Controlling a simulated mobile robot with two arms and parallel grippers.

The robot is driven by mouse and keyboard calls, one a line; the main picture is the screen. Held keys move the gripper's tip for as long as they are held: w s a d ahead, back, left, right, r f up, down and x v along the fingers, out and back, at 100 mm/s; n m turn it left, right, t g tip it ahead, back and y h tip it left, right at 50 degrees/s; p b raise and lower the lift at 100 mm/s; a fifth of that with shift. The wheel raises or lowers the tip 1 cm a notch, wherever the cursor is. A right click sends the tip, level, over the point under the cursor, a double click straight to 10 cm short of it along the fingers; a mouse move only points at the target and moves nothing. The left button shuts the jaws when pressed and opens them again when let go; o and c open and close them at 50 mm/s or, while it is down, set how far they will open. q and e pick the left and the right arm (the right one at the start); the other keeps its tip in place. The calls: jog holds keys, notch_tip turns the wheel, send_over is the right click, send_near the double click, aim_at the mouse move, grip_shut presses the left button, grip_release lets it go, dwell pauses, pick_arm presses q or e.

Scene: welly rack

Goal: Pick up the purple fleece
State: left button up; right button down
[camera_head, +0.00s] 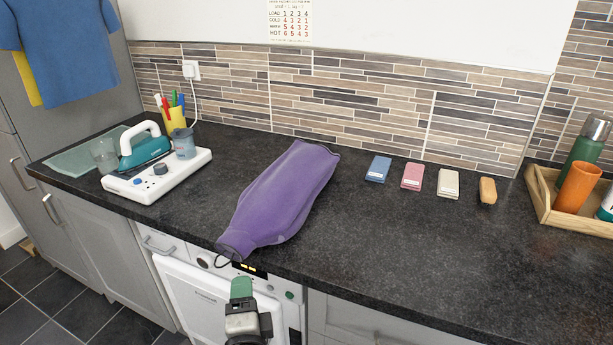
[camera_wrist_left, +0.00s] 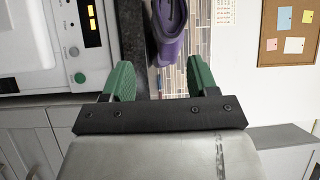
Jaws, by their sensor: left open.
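The purple fleece (camera_head: 282,198) lies slantwise on the dark worktop in the head view. Its narrow near end reaches the front edge of the worktop, above the white machine. In the left wrist view the fleece (camera_wrist_left: 168,30) shows beyond the fingers, at the worktop edge. My left gripper (camera_head: 241,286) is in front of the worktop, just nearer than the fleece's narrow end and apart from it. In the left wrist view the two green fingers of my left gripper (camera_wrist_left: 160,74) stand wide apart with nothing between them. My right gripper is not in view.
A white machine (camera_head: 190,285) stands under the worktop (camera_head: 400,235). Left of the fleece is a white board (camera_head: 157,176) with a teal iron (camera_head: 145,150).

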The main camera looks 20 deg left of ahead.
aim_at(247, 253)
pick_arm(q)
jog(key=w, duration=0.1)
jog(key=w+a+r+p, duration=0.1)
jog(key=w, duration=0.1)
jog(key=w+a, duration=0.1)
jog(key=shift+w+a+r, duration=0.15)
jog(key=shift+a+r, duration=0.1)
jog(key=shift+w+a+f+p, duration=0.1)
jog(key=shift+w+a+p, duration=0.05)
jog(key=shift+w+p, duration=0.15)
jog(key=shift+w, duration=0.4)
jog(key=x, duration=0.1)
jog(key=p+x, duration=0.1)
jog(key=x, duration=0.1)
jog(key=shift+w+r+p, duration=0.2)
jog(key=shift+w+p, duration=0.1)
jog(key=shift+w, duration=0.1)
jog(key=shift+w+a+f, duration=0.1)
jog(key=shift+w+f, duration=0.05)
jog(key=shift+w, duration=0.3)
jog(key=shift+s, duration=0.1)
jog(key=c, duration=0.7)
jog(key=shift+c, duration=0.5)
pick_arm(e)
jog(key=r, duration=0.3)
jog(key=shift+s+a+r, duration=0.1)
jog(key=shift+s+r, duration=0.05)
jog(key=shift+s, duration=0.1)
pick_arm(q)
jog(key=shift+r, duration=0.2)
